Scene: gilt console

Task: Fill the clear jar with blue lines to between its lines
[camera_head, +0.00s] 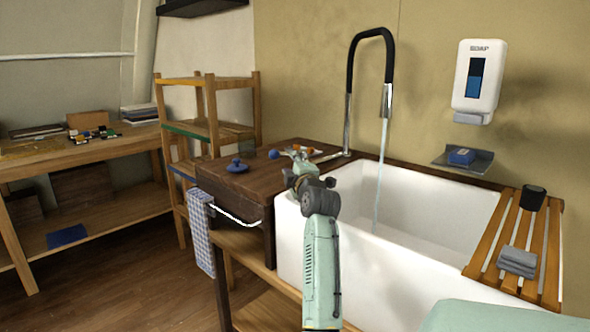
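I cannot make out a clear jar with blue lines in this view. The tap (371,40), a black arched spout with metal ends, stands behind the white sink (310,245). A thin stream of water (380,165) runs from it into the basin. My gripper (294,153) is over the dark wooden counter (222,181), at the left side of the sink. It is small and seen from behind, so I cannot tell whether its fingers are open or hold anything.
A blue lid-like piece (237,167), a blue ball (274,154) and small orange things lie on the counter. A slatted rack (490,245) with a dark cup (533,198) and grey cloths (517,262) spans the sink's right. A soap dispenser (480,80) hangs above.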

